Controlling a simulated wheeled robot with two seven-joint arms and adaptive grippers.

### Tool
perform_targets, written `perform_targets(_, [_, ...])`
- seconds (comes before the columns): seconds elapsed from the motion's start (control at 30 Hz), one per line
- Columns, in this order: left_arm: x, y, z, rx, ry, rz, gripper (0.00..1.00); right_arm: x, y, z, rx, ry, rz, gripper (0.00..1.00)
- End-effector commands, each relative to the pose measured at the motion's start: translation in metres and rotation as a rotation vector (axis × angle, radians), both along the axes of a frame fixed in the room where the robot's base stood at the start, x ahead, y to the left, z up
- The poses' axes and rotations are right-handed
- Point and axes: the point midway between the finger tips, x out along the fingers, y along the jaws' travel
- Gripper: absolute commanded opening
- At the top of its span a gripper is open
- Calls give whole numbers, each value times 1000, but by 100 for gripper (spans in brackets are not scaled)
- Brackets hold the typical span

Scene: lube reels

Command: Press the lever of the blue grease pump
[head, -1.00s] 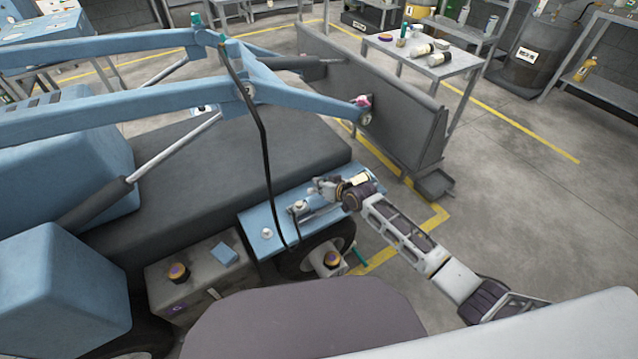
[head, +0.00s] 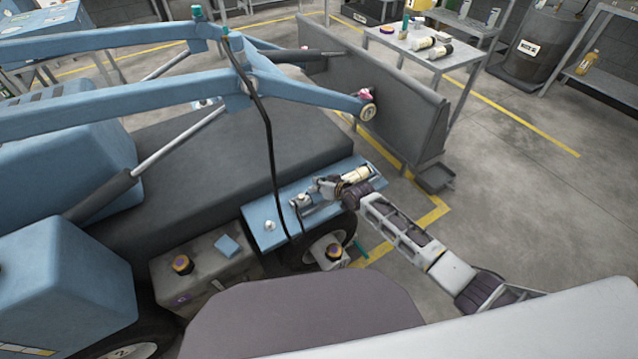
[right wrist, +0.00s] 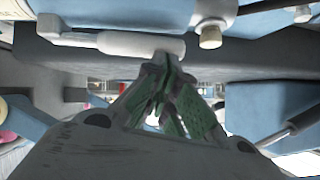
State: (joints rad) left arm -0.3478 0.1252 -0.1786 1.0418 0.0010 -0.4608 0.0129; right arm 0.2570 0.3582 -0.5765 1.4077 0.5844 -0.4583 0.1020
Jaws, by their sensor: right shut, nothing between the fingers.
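The blue panel (head: 258,232) on the machine's side carries the pump parts, with a cream cylinder (head: 356,174) at its far right end. A pale metal fitting (head: 301,201) sits further left on it. My right gripper (head: 320,188) is over the panel between these two, fingers pointing left, shut and empty. In the right wrist view, the green-padded fingertips (right wrist: 160,78) meet just below a pale lever-like bar with a thick end (right wrist: 125,42). I cannot tell whether they touch it. A cream knob (right wrist: 210,36) is right of it. My left gripper is out of view.
A black hose (head: 268,140) hangs down in front of the panel's left part. Blue loader arms (head: 130,100) and a grey bucket (head: 400,120) stand beyond. A grey box (head: 205,260) is at left.

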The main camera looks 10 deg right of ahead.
Motion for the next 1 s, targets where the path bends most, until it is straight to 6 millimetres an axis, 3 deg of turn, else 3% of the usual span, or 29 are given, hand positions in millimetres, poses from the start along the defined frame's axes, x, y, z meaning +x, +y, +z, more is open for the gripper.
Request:
perform_targets(0.53, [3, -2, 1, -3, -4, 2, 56, -4, -1, 2, 0, 1, 1, 0])
perform_targets(1.0, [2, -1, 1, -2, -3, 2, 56, -27, -17, 20, -1, 0, 0, 0])
